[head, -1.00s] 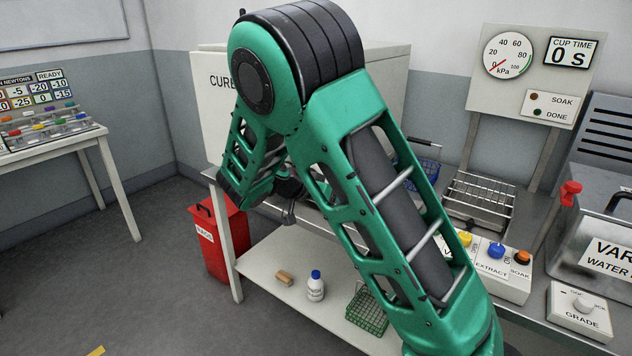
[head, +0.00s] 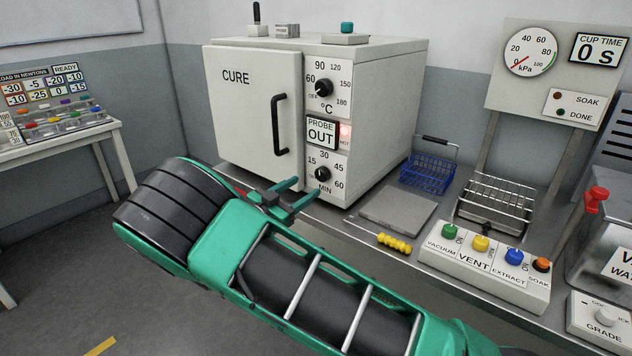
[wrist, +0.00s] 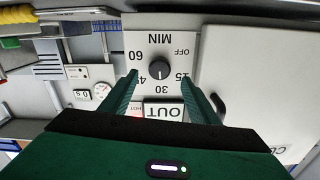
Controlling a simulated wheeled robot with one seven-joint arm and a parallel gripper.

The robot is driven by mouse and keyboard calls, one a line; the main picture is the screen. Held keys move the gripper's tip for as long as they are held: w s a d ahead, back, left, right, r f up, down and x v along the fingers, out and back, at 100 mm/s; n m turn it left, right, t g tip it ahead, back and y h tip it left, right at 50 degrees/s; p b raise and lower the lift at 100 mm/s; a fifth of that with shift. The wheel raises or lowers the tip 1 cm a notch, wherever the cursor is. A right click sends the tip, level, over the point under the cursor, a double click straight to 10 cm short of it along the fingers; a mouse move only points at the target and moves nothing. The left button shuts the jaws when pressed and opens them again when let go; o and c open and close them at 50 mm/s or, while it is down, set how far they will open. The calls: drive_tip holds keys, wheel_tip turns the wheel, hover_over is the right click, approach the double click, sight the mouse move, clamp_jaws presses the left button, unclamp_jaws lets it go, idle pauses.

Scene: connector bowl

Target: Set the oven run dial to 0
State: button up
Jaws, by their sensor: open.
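The white oven (head: 355,150), marked CURE, stands on the bench with its door shut. Its lower dial, the run dial (head: 322,174), is a black knob on a MIN scale of OFF, 15, 30, 45 and 60. It also shows upside down in the wrist view (wrist: 160,70); its pointer is too small to read surely. My gripper (head: 306,190) is open and empty, low in front of the oven. In the wrist view my two green fingers (wrist: 159,76) stand either side of the dial's image, apart from it.
The upper °C dial (head: 323,88) and the PROBE OUT display (head: 321,133) are above the run dial. The door handle (head: 280,124) sticks out to the left. A grey plate (head: 398,212), a yellow-handled tool (head: 394,243) and a blue basket (head: 428,172) lie right of the oven.

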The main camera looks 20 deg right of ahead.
sight(319, 177)
drive_tip(key=x, duration=0.7)
drive_tip(key=shift+w+d, duration=0.15)
drive_tip(key=c, duration=1)
